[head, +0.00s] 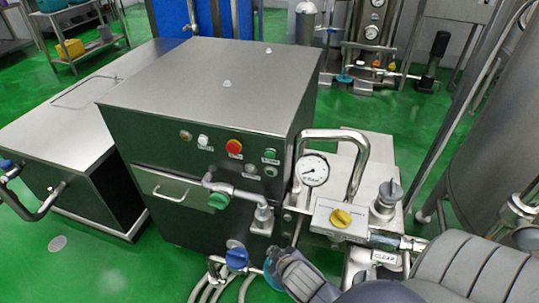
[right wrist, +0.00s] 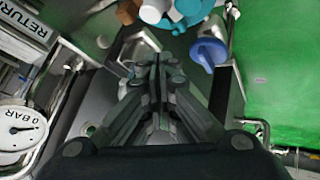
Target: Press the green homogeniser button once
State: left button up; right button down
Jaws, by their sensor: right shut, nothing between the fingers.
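The homogeniser is a steel cabinet (head: 160,118) in the middle of the head view. On the right of its front panel sits a green button (head: 270,154), with another small round control (head: 270,171) just below it. A red button (head: 234,147) and a white one (head: 203,140) sit to the left. My right gripper (head: 281,262) is low in front of the cabinet, below and apart from the green button. In the right wrist view its fingers (right wrist: 158,72) are together and empty. The green button cannot be made out there. My left gripper is not in view.
A blue valve handle (head: 237,258) and pipes are close left of my right gripper. A pressure gauge (head: 313,170), bent steel pipe (head: 356,165) and yellow knob (head: 341,218) stand to its right. A green-handled pipe fitting (head: 218,201) juts out below the panel.

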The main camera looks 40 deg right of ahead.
aim_at(270, 155)
jog(key=w+d+r+n+t, duration=0.2)
jog(key=w+r+n+t, duration=0.4)
jog(key=r, duration=1)
jog(key=shift+w+r+t+y, duration=0.25)
jog(key=shift+w+t, duration=1.45)
jog(key=shift+w, duration=1.7)
jog(key=w+d, duration=0.5)
jog(key=d, duration=0.2)
jog(key=shift+w+p, duration=0.25)
jog(key=shift+p, duration=0.15)
jog(key=shift+w+d, duration=0.25)
